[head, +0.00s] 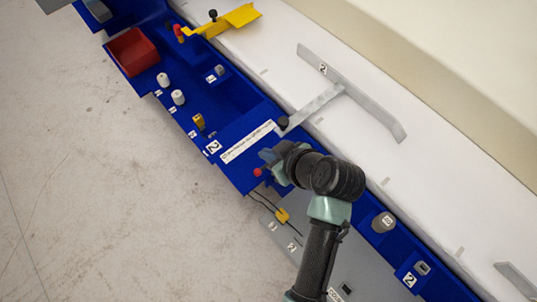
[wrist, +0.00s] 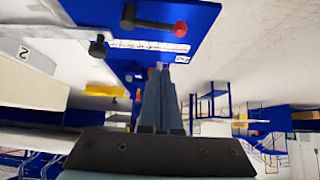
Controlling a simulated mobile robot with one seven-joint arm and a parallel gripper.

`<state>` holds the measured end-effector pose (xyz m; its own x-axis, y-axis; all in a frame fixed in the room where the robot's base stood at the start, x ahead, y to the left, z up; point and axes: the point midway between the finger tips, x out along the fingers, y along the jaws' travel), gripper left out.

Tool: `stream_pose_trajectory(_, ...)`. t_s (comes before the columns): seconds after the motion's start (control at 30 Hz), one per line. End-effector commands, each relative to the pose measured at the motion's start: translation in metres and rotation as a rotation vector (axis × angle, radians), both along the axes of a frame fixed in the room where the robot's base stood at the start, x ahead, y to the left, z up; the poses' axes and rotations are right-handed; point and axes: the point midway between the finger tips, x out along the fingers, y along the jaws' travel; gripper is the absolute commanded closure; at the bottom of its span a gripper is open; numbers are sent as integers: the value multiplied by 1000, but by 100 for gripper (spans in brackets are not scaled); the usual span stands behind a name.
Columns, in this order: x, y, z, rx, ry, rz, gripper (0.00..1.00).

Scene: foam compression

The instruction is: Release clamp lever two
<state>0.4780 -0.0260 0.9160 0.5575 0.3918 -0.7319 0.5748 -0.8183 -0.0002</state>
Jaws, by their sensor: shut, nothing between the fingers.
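Clamp lever two appears as a dark lever with a red knob (head: 257,172) on the blue bench beside a "2" label. In the wrist view its red knob (wrist: 180,29) and dark rod show clearly above the fingertips. The grey metal clamp bar (head: 350,85), marked "2", lies on the white foam, with its arm reaching a black knob (head: 283,123) at the bench edge. My gripper (head: 266,156) is close to the lever and partly hides it. In the wrist view my gripper (wrist: 166,70) has its fingers together and empty, apart from the red knob.
A yellow clamp (head: 225,22) with another red knob stands at the far end. A red bin (head: 132,50), white knobs (head: 178,97) and a small yellow part (head: 199,121) sit along the blue bench (head: 235,92). A grey panel (head: 350,270) lies below my arm. The floor at left is clear.

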Motion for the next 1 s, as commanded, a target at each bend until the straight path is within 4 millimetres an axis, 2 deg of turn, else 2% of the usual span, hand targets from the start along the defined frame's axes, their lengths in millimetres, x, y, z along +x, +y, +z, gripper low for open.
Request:
stream_pose_trajectory(0.43, 47, 34, -63, -1, 3, 4, 100)
stream_pose_trajectory(0.5, 33, 24, -61, 0, 4, -4, 100)
stream_pose_trajectory(0.7, 16, 12, -66, 0, 2, -3, 100)
stream_pose_trajectory(1.0, 13, 10, -68, -1, 0, 1, 100)
